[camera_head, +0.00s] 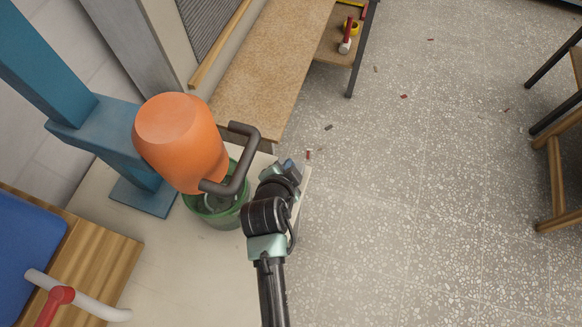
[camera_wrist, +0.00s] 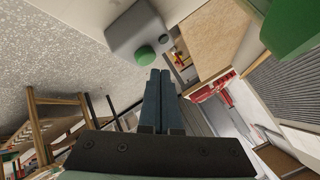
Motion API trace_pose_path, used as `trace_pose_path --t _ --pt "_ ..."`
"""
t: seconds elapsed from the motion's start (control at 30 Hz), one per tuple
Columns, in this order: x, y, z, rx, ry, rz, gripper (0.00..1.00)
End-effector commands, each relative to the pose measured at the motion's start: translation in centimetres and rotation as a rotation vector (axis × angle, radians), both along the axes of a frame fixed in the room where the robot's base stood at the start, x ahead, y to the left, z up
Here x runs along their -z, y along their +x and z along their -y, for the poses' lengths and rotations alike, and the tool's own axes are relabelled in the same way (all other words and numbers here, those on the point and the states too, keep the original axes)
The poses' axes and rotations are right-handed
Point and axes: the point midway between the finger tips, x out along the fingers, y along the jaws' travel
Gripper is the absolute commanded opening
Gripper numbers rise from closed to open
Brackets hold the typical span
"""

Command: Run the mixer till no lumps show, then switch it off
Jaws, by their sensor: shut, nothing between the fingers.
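The mixer has an orange motor housing (camera_head: 180,142) with a dark bent handle (camera_head: 241,160) on its right side. It stands over a green bucket (camera_head: 232,212). Some grey shows inside the bucket, but the housing hides most of it and I cannot tell whether there are lumps. My gripper (camera_head: 290,168) is just right of the handle, apart from it as far as I can see. In the wrist view my gripper (camera_wrist: 161,75) is shut and empty. A grey part (camera_wrist: 128,27) with a round green button (camera_wrist: 144,57) is close beyond the fingertips.
A blue stand (camera_head: 95,127) is behind the mixer. A tan bench (camera_head: 265,75) runs along the wall. A wooden slatted surface with a blue panel (camera_head: 25,240) is at lower left. The speckled floor (camera_head: 420,200) to the right is mostly clear, with small scraps.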

Motion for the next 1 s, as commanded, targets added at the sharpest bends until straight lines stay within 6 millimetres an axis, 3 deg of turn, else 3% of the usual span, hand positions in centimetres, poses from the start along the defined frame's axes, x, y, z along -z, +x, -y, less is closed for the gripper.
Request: trace_pose_path --t 1.0 --pt "1.3 0.0 0.0 0.000 0.000 0.000 0.00"
